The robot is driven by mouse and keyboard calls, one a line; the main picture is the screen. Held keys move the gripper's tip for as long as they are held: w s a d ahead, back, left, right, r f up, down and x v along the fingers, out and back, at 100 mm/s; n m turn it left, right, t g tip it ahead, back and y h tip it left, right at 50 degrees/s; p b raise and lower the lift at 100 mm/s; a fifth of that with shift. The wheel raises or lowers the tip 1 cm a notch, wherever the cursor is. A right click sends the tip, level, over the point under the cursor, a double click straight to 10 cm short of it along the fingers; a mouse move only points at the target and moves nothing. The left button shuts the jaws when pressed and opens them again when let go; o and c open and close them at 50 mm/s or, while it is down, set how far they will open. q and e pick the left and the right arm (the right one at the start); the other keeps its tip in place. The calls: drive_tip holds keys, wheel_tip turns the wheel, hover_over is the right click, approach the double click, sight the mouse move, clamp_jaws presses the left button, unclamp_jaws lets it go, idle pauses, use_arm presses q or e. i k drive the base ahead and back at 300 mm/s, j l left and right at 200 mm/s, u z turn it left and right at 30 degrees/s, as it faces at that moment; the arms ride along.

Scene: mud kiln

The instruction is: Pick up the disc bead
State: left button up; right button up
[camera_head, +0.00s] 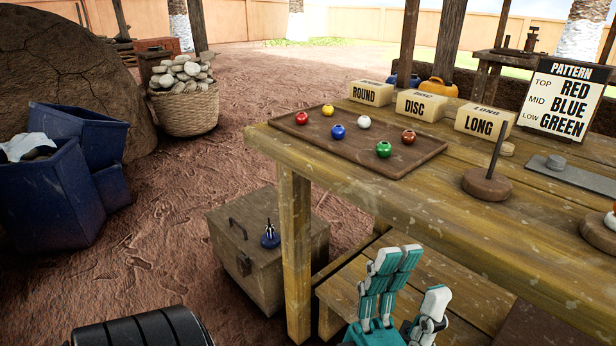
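Several small beads sit on a brown wooden tray (352,163) on the table: red (301,118), yellow (328,110), blue (338,131), white (364,122), green (383,149) and brown-orange (408,137). They look roundish, and I cannot tell which one is a disc bead. A block labelled DISC (421,106) stands behind the tray.
ROUND (371,93) and LONG (485,123) blocks flank the DISC block. A peg on a round base (488,186) stands right of the tray. The pattern sign (566,98) reads red, blue, green. A wooden chest (262,262) stands beside the table leg (295,250).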

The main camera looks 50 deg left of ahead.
sight(268, 230)
drive_tip(key=j, duration=0.6)
drive_tip(key=k+j+z, duration=0.15)
drive_tip(key=j, duration=1.05)
drive_tip(key=j+z, duration=0.1)
drive_tip(key=j, duration=0.5)
drive_tip(key=k+j+z, duration=0.1)
drive_tip(key=j, duration=0.5)
drive_tip(key=k+j, duration=0.15)
drive_tip(key=j, duration=0.4)
